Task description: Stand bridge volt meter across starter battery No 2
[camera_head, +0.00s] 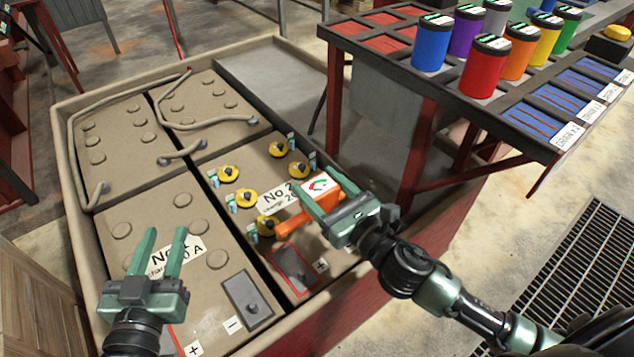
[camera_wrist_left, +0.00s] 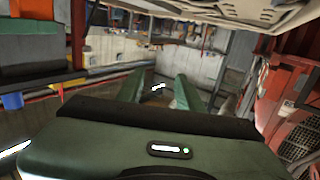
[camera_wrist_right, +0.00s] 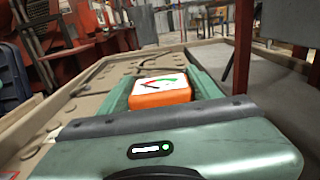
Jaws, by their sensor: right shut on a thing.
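The orange bridge volt meter (camera_head: 296,222), with a white dial, is between the fingers of my right gripper (camera_head: 329,200), which is shut on it. Its dial end also shows in the right wrist view (camera_wrist_right: 160,92). It is over the No 2 battery (camera_head: 262,162), near its label; I cannot tell whether it touches the top. Yellow caps sit on that battery, and a grey terminal pad (camera_head: 294,268) marked plus is at its near end. My left gripper (camera_head: 166,252) is open and empty above the neighbouring battery (camera_head: 205,300).
The batteries stand in a beige-rimmed crate (camera_head: 70,190) with cables over the far ones. At the right, a rack table (camera_head: 425,75) holds several coloured cans, including a red one (camera_head: 485,66). A floor grate (camera_head: 585,270) lies lower right.

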